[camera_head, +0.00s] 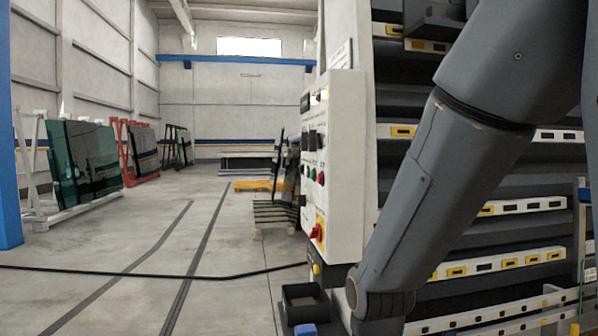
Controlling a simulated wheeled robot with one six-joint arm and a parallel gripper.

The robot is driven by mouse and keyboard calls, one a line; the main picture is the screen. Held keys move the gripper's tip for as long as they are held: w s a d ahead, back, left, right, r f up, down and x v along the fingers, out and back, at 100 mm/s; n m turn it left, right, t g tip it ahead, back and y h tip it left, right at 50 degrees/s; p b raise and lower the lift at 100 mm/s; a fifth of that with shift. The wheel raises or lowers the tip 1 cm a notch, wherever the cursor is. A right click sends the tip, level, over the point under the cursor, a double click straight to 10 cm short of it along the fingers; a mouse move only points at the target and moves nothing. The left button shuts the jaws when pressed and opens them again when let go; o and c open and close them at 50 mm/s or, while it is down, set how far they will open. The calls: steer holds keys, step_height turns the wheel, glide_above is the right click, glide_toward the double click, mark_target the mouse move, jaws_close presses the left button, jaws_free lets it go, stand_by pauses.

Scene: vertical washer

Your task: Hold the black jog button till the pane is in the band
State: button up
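A white control panel (346,165) stands in the middle, its button face seen at a steep angle. On it are a small dark display (305,103), a dark square control (312,140), a green button (312,173), a red button (320,178) and a red knob on a yellow plate (317,232). I cannot tell which control is the black jog button. I cannot make out the pane in the washer or the band. My arm crosses the right side and runs down to the bottom edge beside the panel. My gripper is not visible.
The washer's dark body with pale rails (524,206) fills the right. A black cable (150,272) crosses the floor to the panel's foot. Racks with dark glass (85,165) stand at the left. A wooden pallet (278,212) lies behind the panel. The floor at centre left is open.

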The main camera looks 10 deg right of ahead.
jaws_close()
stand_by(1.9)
